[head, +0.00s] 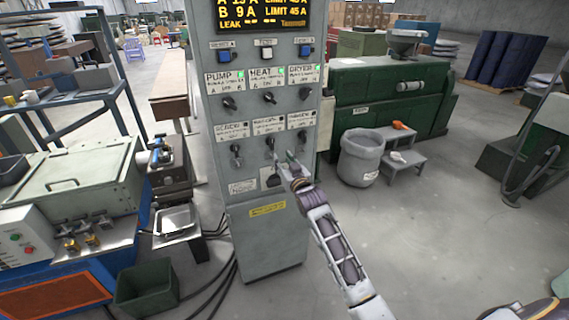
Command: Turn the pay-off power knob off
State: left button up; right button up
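A grey control cabinet (270,235) stands upright in front of me, with two rows of dark knobs under small white labels. The upper labels read PUMP, HEAT and DRYER. The lower row has a left knob (235,148), a middle knob (270,143) and a right knob (303,137). Their labels are too small to read surely, so I cannot tell which is the pay-off knob. My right gripper (282,156) is in front of the panel, just below the lower middle knob, its fingers apart. I cannot tell whether it touches the knob. My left gripper is out of view.
A lit display (262,14) and several square buttons are higher on the cabinet. A grey bin (361,160) and small steps (398,160) stand at its right, before a green machine (385,92). A workbench, a green crate (147,287) and cables lie left.

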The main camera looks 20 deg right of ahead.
jog(key=shift+s, duration=0.5)
dwell(0.3)
